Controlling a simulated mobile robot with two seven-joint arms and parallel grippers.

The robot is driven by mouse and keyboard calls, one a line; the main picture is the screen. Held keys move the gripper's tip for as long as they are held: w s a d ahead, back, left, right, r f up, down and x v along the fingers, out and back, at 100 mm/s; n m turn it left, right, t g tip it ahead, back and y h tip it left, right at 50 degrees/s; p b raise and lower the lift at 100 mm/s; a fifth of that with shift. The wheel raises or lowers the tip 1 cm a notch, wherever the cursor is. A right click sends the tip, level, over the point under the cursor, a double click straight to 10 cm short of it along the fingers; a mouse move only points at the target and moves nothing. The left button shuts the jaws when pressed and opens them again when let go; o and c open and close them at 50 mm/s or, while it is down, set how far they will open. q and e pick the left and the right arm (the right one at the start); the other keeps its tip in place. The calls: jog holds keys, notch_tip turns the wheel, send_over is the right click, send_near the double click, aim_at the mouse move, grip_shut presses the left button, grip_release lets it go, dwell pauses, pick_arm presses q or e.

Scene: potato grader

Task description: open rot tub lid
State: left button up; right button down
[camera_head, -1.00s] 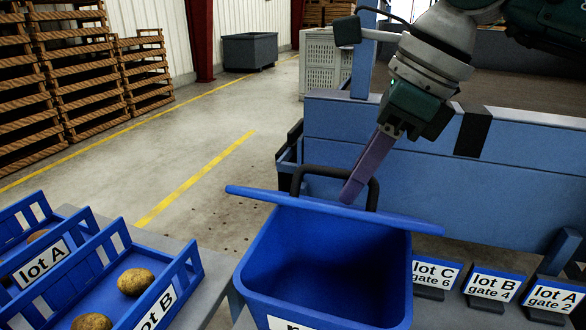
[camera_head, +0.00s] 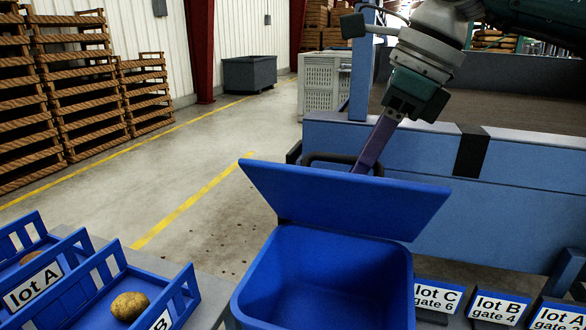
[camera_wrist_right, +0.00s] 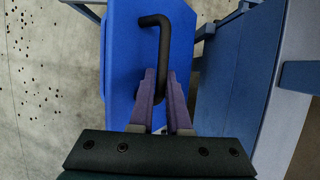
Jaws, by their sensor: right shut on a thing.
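The blue rot tub (camera_head: 325,270) stands in the lower middle of the head view, and its inside looks empty where it shows. Its blue lid (camera_head: 340,200) is hinged at the back rim and stands steeply raised, leaning back. The black lid handle (camera_head: 335,157) is behind the lid's top edge; it also shows in the right wrist view (camera_wrist_right: 161,50). My right gripper (camera_head: 362,168) is behind the lid, its purple fingers shut on the handle. In the right wrist view the fingers (camera_wrist_right: 160,85) close around the handle's bar. My left gripper is out of view.
Blue trays labelled lot A (camera_head: 35,287) and lot B (camera_head: 90,300) are at the lower left, with potatoes (camera_head: 129,306) inside. Labelled signs (camera_head: 437,298) stand right of the tub. A blue machine wall (camera_head: 400,150) runs behind the lid. Open floor lies left.

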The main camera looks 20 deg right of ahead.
jog(key=shift+w+d+r+b, duration=0.25)
jog(key=shift+w+d, duration=0.15)
jog(key=shift+w, duration=0.2)
jog(key=shift+w+d+r+b, duration=0.1)
jog(key=shift+w+d+r, duration=0.2)
jog(key=shift+w, duration=0.25)
jog(key=shift+w+d+r+b, duration=0.15)
jog(key=shift+w+d+b, duration=0.25)
jog(key=shift+w+d, duration=0.25)
jog(key=shift+w+d+r+b, duration=0.1)
jog(key=shift+w+d+b, duration=0.3)
jog(key=shift+w, duration=0.4)
jog(key=c, duration=1)
grip_release()
jog(key=shift+c, duration=0.2)
jog(key=shift+r, duration=0.15)
